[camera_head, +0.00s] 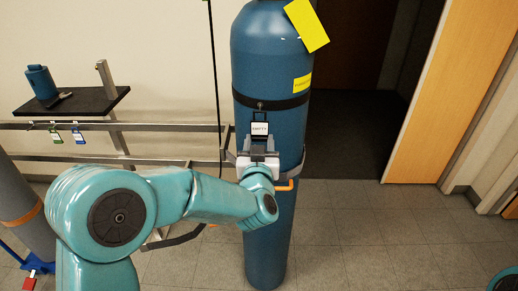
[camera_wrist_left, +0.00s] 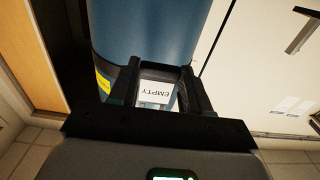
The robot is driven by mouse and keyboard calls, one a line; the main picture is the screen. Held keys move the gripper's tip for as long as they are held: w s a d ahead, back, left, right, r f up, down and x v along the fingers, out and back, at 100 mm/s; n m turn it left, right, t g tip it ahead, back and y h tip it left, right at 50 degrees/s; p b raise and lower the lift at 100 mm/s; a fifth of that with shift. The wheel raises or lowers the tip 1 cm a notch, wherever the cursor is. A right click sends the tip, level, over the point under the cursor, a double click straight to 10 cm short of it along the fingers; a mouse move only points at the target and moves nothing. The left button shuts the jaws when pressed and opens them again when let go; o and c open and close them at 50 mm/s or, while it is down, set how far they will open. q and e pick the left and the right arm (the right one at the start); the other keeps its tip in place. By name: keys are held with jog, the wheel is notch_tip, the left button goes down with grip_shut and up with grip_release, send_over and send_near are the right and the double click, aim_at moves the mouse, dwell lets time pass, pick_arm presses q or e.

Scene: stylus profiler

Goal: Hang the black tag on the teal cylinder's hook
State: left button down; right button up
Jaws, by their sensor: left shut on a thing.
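The tall teal cylinder (camera_head: 268,60) stands upright at the middle of the head view, and its side fills the top of the left wrist view (camera_wrist_left: 150,30). A small hook (camera_head: 260,104) shows on the black band around it. My left gripper (camera_head: 258,147) is in front of the cylinder, just below the band, shut on the black tag (camera_head: 259,117). The tag's white label reads EMPTY and also shows between the fingers in the left wrist view (camera_wrist_left: 156,93). The tag's top is close below the hook; I cannot tell whether they touch. My right gripper is not in view.
A metal rail (camera_head: 180,126) runs behind the cylinder. A yellow tag (camera_head: 307,24) is on the cylinder's top. Open floor (camera_head: 380,235) lies to the right.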

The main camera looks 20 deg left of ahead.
aim_at(260, 138)
pick_arm(q)
jog(key=shift+w+b, duration=0.1)
jog(key=shift+b, duration=0.4)
dwell(0.8)
dwell(0.4)
jog(key=shift+x, duration=2)
jog(key=shift+f+b, duration=0.45)
jog(key=shift+b, duration=0.05)
jog(key=shift+c, duration=2.2)
grip_release()
jog(key=shift+c, duration=0.3)
